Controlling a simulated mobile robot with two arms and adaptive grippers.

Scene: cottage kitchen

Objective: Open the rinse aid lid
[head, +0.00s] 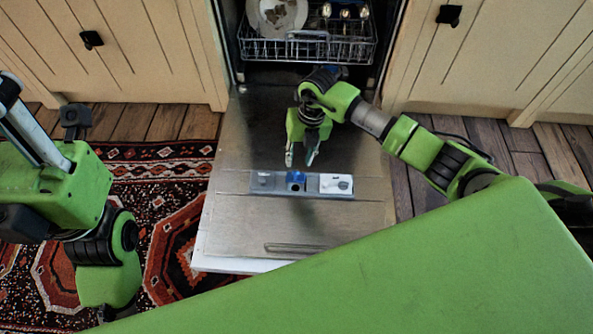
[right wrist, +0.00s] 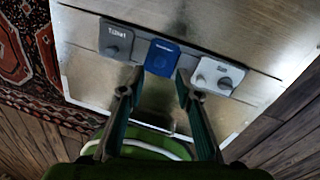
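The dispenser panel (head: 308,193) is set in the inner face of the lowered dishwasher door. Its blue lid (head: 296,181) is in the middle, between a grey compartment lid and a white one. The blue lid looks shut and also shows in the right wrist view (right wrist: 162,57); its label is too small to read. My right gripper (head: 301,158) points down over the door, on the rack side of the panel. In the right wrist view its two fingers (right wrist: 157,88) are apart and empty, with the blue lid beyond and between their tips. My left gripper is not in view.
The grey lid (right wrist: 116,41) reads like "Tablet"; the white lid (right wrist: 217,75) is on the right. The dishwasher rack (head: 307,48) holds dishes behind the door. Cabinets flank it. A patterned rug (head: 165,170) lies left of the door (head: 240,225).

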